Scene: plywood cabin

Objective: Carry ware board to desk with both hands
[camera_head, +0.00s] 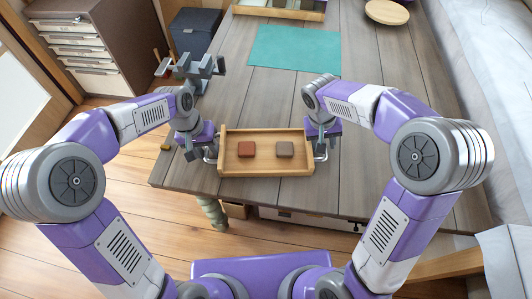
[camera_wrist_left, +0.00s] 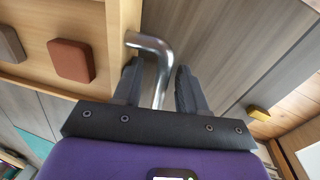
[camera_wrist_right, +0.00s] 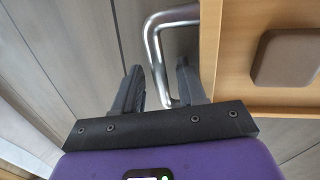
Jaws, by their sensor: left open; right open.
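The ware board (camera_head: 266,172) is a light wooden tray on the grey plank desk (camera_head: 180,178), near its front edge. It carries a red-brown block (camera_head: 246,149) and a grey-brown block (camera_head: 285,149). A metal handle sticks out at each end. My left gripper (camera_head: 207,154) is at the left end; in the left wrist view its open fingers stand either side of the left handle (camera_wrist_left: 158,62). My right gripper (camera_head: 322,148) is at the right end; in the right wrist view its open fingers straddle one bar of the right handle (camera_wrist_right: 156,58).
A teal mat (camera_head: 295,50) lies farther back on the desk. A round wooden board (camera_head: 387,12) and a wooden tray (camera_head: 278,12) are at the far end. A drawer cabinet (camera_head: 95,45) stands at the left. The desk between the ware board and the mat is clear.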

